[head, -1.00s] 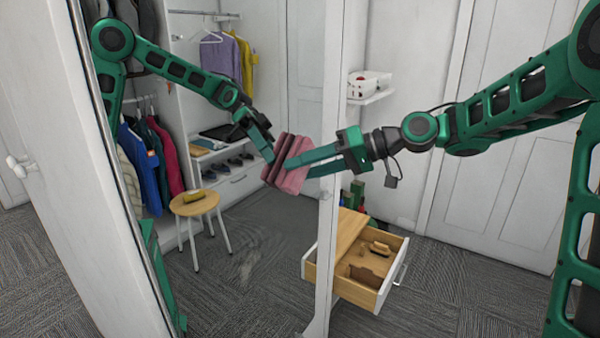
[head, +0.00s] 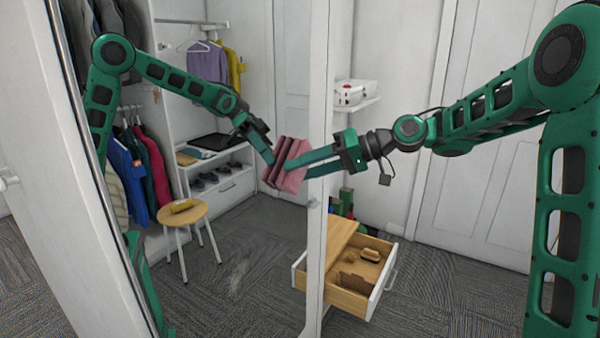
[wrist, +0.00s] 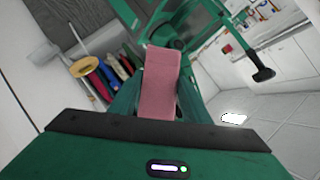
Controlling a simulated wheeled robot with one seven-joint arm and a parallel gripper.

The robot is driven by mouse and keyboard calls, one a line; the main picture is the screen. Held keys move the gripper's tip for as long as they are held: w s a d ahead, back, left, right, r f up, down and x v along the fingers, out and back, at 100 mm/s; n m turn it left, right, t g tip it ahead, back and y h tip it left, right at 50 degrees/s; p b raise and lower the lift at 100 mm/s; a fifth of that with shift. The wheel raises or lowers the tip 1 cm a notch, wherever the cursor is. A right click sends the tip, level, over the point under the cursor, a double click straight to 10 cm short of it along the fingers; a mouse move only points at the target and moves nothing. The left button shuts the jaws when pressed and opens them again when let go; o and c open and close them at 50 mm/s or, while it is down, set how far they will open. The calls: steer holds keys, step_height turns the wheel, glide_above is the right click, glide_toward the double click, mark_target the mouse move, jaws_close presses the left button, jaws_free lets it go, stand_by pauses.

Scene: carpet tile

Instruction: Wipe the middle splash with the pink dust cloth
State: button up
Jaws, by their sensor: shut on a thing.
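The pink dust cloth (head: 292,180) is held in my gripper (head: 304,166), whose jaws are shut on it. In the head view the cloth is close to the mirror (head: 268,303), beside its darker reflection; I cannot tell whether it touches the glass. In the wrist view the cloth (wrist: 160,85) stands out ahead between the green fingers. A faint whitish smear (head: 238,275) shows low in the mirror, below and left of the cloth; it may be a splash. I cannot make out other splashes or which is the middle one.
The mirror's white frame edge (head: 317,240) stands just right of the cloth, and my arm crosses in front of it. Beyond it is an open drawer (head: 350,270). A stool (head: 180,214) and hanging clothes (head: 150,160) appear in the mirror. A white door handle (head: 8,182) is at left.

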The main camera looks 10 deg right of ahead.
steer(key=shift+s+a, duration=1.15)
steer(key=shift+s, duration=0.3)
steer(key=shift+s+a, duration=1.1)
steer(key=shift+s, duration=0.3)
steer(key=shift+s+a, duration=1.15)
steer(key=shift+s, duration=0.3)
steer(key=s+d, duration=0.3)
steer(key=d, duration=0.2)
steer(key=shift+s, duration=0.25)
steer(key=shift+s+d, duration=0.95)
steer(key=shift+d, duration=0.15)
